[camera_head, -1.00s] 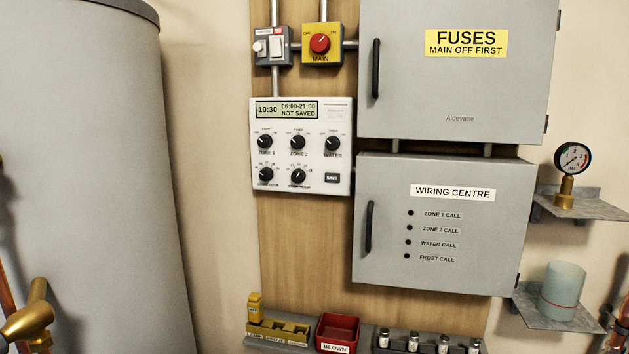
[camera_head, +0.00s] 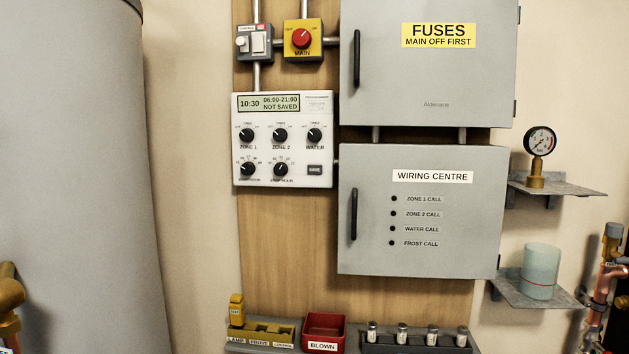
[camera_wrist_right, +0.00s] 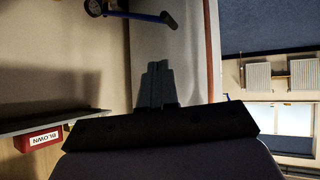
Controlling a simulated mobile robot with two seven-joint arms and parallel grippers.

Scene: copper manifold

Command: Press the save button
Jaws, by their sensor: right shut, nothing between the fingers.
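The save button (camera_head: 315,170) is a small dark button at the lower right of the white programmer (camera_head: 285,178) on the wooden board, in the head view. The programmer's display (camera_head: 268,103) reads 10:30, 06:00-21:00, NOT SAVED. Neither gripper shows in the head view. My right gripper (camera_wrist_right: 157,66) shows in the right wrist view, its dark fingers shut together and empty, apart from everything around it. The save button is not in the right wrist view. My left gripper is in no view.
The fuses cabinet (camera_head: 430,85) and wiring centre cabinet (camera_head: 420,255) are right of the programmer. A red main switch (camera_head: 303,39) sits above it. Below are a red BLOWN bin (camera_head: 324,328) and a shelf of small parts. A grey cylinder (camera_head: 75,170) stands left.

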